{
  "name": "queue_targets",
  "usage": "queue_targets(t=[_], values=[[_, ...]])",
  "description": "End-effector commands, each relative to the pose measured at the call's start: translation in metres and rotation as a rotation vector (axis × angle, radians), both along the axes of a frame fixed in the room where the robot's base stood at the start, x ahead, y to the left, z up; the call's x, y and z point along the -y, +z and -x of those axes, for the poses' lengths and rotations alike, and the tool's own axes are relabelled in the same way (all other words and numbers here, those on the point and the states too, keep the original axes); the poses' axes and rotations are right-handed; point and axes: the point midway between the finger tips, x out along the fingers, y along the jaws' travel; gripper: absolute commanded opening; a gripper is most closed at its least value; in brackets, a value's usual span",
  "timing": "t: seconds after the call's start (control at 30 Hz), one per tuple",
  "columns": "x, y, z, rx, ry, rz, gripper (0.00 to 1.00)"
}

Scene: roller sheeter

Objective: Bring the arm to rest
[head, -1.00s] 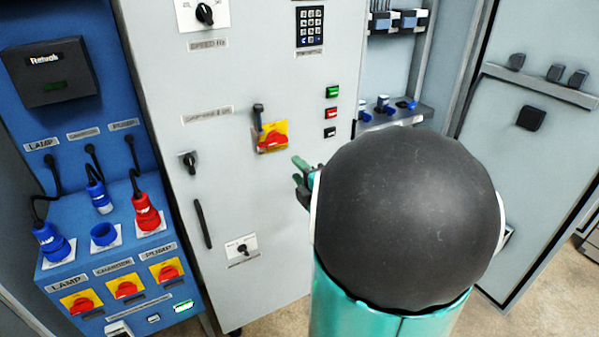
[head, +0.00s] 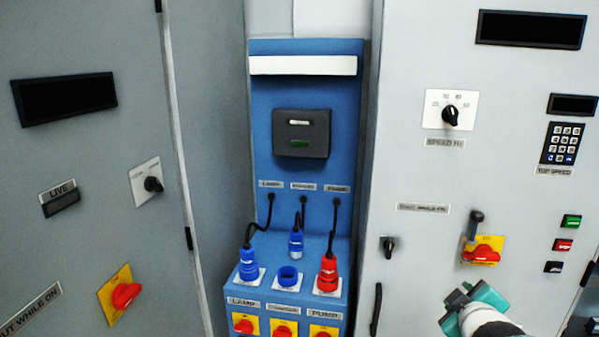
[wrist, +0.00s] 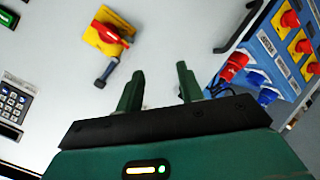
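My gripper (head: 466,300) shows in the lower right of the head view, teal and black, in front of the grey cabinet and just below a red and yellow rotary switch (head: 482,251). In the wrist view my gripper (wrist: 159,88) has its two dark green fingers well apart, with nothing between them. The same switch (wrist: 110,33) and a dark lever beside it show ahead and to the left of the fingers in the wrist view. Most of my arm is out of the head view.
A blue socket panel (head: 343,150) with blue and red plugs and several red switches stands left of the grey cabinet (head: 410,90). A keypad (head: 562,143) and push buttons (head: 571,221) are at the right. Another grey cabinet (head: 90,160) stands at far left.

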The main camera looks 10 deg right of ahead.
Motion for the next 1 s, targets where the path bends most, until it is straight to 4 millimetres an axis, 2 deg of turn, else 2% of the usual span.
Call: queue_targets(t=[0.03, 0.23, 0.4, 0.5, 0.67, 1.0], values=[[-0.019, 0.004, 0.003, -0.017, -0.015, -0.077, 0.37], [-0.098, 0.002, 0.037, -0.157, -0.114, -0.413, 0.37], [-0.166, 0.000, 0.086, -0.315, -0.201, -0.645, 0.37], [-0.194, -0.002, 0.113, -0.396, -0.245, -0.729, 0.37], [-0.213, -0.003, 0.135, -0.463, -0.283, -0.781, 0.37], [-0.213, -0.004, 0.136, -0.468, -0.287, -0.784, 0.37]])
